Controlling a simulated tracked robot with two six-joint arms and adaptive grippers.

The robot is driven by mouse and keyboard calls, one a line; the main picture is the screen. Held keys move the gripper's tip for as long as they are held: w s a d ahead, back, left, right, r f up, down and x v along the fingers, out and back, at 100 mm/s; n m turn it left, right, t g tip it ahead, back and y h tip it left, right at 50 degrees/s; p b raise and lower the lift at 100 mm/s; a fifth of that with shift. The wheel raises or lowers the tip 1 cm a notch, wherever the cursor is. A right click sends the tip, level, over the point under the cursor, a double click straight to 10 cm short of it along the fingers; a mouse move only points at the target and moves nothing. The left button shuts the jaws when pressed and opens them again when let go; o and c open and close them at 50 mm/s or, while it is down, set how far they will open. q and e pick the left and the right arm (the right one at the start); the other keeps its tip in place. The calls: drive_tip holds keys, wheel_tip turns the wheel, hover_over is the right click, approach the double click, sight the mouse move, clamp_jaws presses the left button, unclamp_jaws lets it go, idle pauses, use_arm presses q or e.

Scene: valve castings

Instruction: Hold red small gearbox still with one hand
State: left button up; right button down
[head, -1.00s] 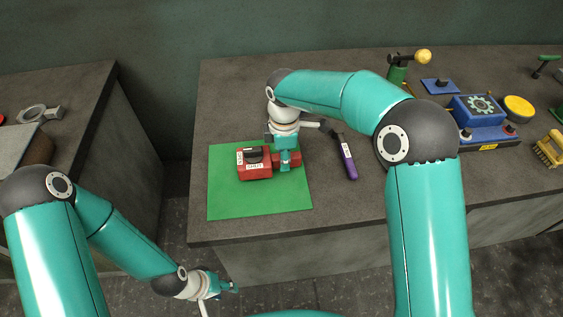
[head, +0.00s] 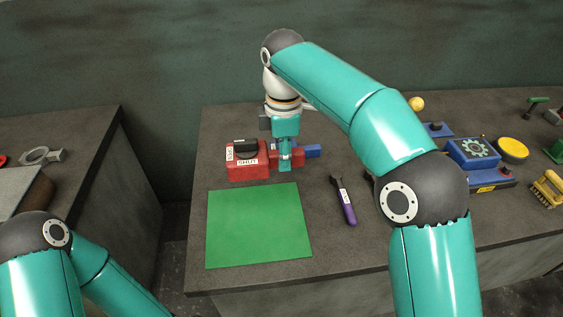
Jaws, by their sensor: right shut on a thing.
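The red small gearbox (head: 247,172) is a red block with a black knob on top and white labels, one reading SHUT. It appears just past the far edge of the green mat (head: 258,235). I cannot tell whether it rests on the table or is held above it. My right gripper (head: 287,165) points down and is shut on the gearbox's right-hand end, its fingers hiding part of it. My left gripper is out of the picture; only part of that arm shows at the lower left.
A blue piece (head: 312,151) shows just right of the gearbox. A purple-handled tool (head: 346,205) lies right of the mat. A blue gear unit (head: 473,153), a yellow round piece (head: 512,149) and a brush (head: 548,188) stand at the right. The mat is bare.

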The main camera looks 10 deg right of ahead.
drive_tip(key=b, duration=0.5)
hover_over(283, 216)
wheel_tip(283, 216, down, 8)
idle(2.7)
drive_tip(key=shift+f+b, duration=3.65)
drive_tip(key=shift+f, duration=2.15)
